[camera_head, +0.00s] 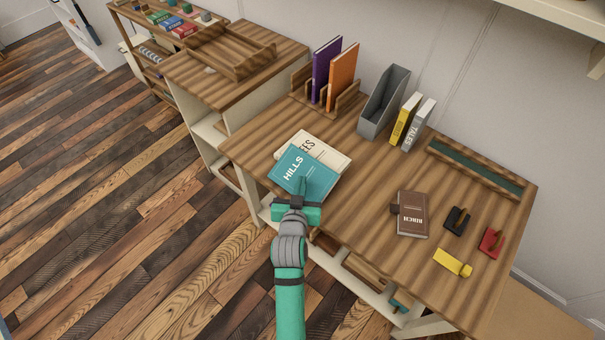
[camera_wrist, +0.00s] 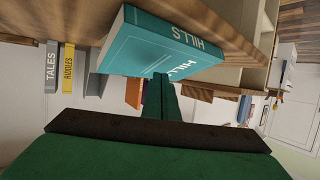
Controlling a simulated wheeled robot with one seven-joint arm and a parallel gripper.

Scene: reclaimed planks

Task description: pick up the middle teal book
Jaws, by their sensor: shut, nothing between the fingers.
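The teal book marked HILLS (camera_head: 300,172) lies flat near the front left edge of the wooden desk. It partly covers a cream book (camera_head: 330,157) that sticks out behind and to its right. In the wrist view, which looks upside down, the teal book's cover and spine (camera_wrist: 165,48) face the fingers. My gripper (camera_head: 302,186) is at the book's front edge, with its fingertips overlapping the book in the head view. The fingers (camera_wrist: 161,88) are together with nothing between them. I cannot tell whether they touch the book.
The desk (camera_head: 360,220) also bears a brown BIRCH book (camera_head: 412,214), black, red and yellow small items to the right, and a grey file holder (camera_head: 384,102). Purple and orange books (camera_head: 342,75) stand in a wooden rack. Desk space right of the teal book is clear.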

